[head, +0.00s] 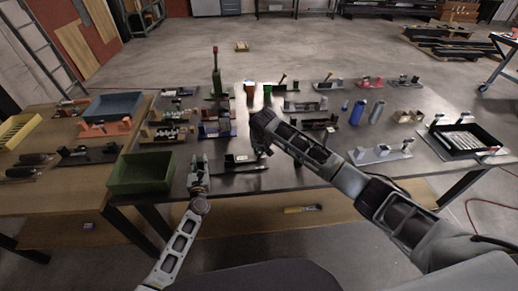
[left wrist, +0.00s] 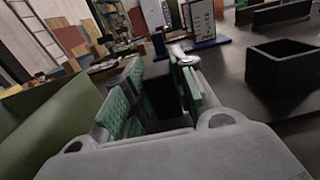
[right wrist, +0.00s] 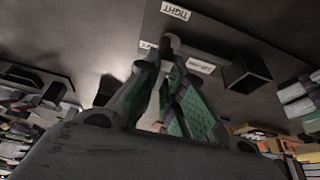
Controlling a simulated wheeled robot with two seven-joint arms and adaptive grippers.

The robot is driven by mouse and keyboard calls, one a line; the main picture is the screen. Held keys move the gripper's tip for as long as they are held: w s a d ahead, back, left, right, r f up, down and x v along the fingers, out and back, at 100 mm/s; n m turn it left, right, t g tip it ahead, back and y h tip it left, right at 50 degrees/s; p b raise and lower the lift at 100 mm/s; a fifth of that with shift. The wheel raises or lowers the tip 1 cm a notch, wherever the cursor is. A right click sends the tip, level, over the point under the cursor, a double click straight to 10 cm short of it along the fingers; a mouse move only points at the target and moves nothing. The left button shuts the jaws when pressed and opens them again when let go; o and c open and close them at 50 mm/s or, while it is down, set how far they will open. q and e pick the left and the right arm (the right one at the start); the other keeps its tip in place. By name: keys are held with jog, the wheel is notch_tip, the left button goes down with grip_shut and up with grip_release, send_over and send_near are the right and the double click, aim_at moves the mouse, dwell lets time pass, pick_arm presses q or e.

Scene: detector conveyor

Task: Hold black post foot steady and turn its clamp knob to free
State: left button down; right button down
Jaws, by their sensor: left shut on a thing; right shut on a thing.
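The black post foot (head: 240,168) lies near the front edge of the dark table, with a pale label on it. Its square black socket shows at the right in the left wrist view (left wrist: 284,80) and in the right wrist view (right wrist: 248,74). My left gripper (head: 199,168) is at the foot's left end, its green pads (left wrist: 160,95) shut on a black upright part of it. My right gripper (head: 262,152) reaches down at the foot's right part. Its fingertips (right wrist: 166,48) are shut on the clamp knob, mostly hidden between them. Labels beside it include "TIGHT" (right wrist: 176,11).
A green bin (head: 141,174) stands just left of my left gripper. Several fixtures stand behind the foot, with blue bottles (head: 357,112) to the right. A silver bracket (head: 380,153) and a black tray (head: 438,141) lie further right.

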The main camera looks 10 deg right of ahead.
jog(key=shift+n, duration=0.3)
jog(key=shift+d+n+y, duration=0.15)
jog(key=shift+n+y, duration=0.65)
jog(key=shift+n, duration=1.1)
jog(key=shift+w+n+g+y, duration=0.1)
jog(key=shift+n+g+y, duration=0.45)
jog(key=shift+n, duration=1.65)
jog(key=c, duration=1.5)
grip_release()
jog(key=shift+c, duration=0.2)
jog(key=shift+d+r+y, duration=0.1)
jog(key=shift+r+y, duration=0.05)
jog(key=shift+y, duration=0.1)
jog(key=v, duration=1.1)
jog(key=shift+r, duration=0.35)
